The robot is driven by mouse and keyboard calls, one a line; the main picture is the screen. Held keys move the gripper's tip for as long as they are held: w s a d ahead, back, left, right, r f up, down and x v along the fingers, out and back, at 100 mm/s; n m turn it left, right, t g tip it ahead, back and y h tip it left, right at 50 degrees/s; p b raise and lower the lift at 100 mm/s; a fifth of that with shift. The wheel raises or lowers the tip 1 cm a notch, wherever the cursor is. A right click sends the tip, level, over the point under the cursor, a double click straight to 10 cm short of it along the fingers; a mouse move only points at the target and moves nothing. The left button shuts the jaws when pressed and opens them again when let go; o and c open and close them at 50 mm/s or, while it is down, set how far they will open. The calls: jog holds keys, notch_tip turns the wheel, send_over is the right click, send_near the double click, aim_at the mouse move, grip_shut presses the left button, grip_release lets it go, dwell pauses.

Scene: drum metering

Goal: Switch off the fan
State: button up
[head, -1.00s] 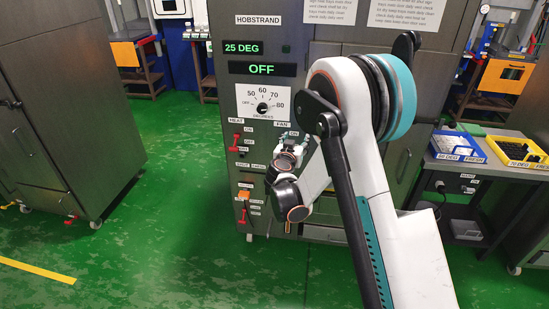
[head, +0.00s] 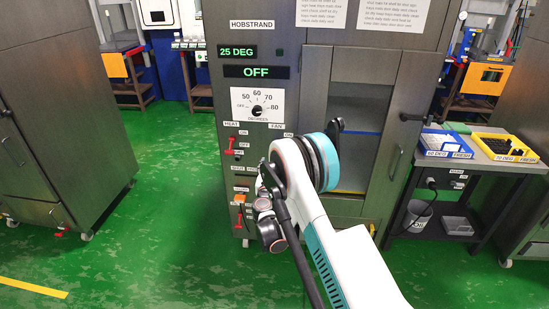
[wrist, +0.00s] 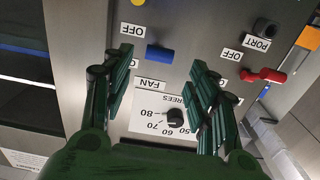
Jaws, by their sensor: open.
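The fan switch is a blue lever (wrist: 160,54) on the steel panel in the wrist view, which shows the panel upside down. It lies sideways between the FAN label (wrist: 152,84) and an OFF label (wrist: 132,29). My gripper (wrist: 161,60) is open, with its green fingers on either side of the lever. The lever shows in the gap, and I see no contact. In the head view my arm hides the fan lever and most of the gripper; the FAN label (head: 277,126) shows just above the arm.
A red heat lever (wrist: 265,75) sits to the right of the fingers in the wrist view, near a dark PORT knob (wrist: 264,28). The temperature dial (wrist: 174,117) is below. A trolley table with trays (head: 480,150) stands right of the cabinet; green floor (head: 150,220) is open at left.

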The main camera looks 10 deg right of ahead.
jog(key=b+x, duration=0.2)
jog(key=x, duration=0.6)
jog(key=shift+w+d, duration=0.1)
jog(key=shift+w, duration=0.25)
jog(key=shift+c, duration=0.5)
grip_shut()
jog(key=shift+s+f, duration=0.1)
